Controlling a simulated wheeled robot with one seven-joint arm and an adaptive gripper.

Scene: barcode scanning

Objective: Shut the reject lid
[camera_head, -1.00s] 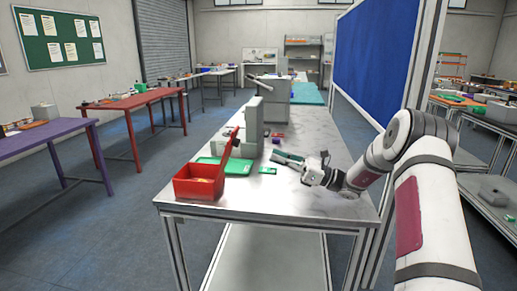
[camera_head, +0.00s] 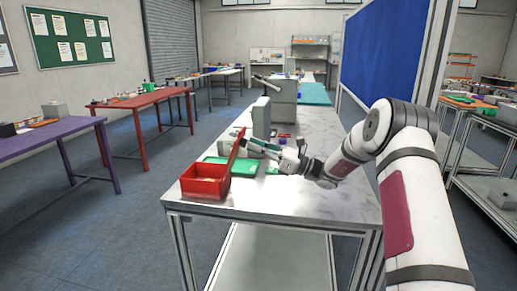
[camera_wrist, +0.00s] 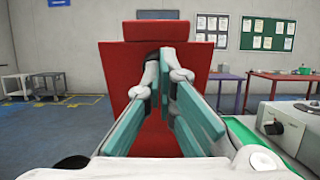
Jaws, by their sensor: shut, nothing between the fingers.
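The red reject box (camera_head: 203,187) sits at the near left corner of the metal table, open at the top. Its red lid (camera_head: 236,153) stands raised and tilted on the box's right side. In the wrist view the lid (camera_wrist: 158,34) fills the middle, straight ahead of the fingers. My gripper (camera_head: 248,143) is shut and empty, with its teal fingers pointing left at the upper part of the lid. The fingers (camera_wrist: 172,92) also show in the wrist view and cover part of the lid. I cannot tell whether the fingertips touch it.
A green tray (camera_head: 240,169) lies right of the box, under my gripper. A grey machine (camera_head: 261,118) stands behind it. The table's near right (camera_head: 320,200) is clear. A blue panel (camera_head: 382,52) borders the right side.

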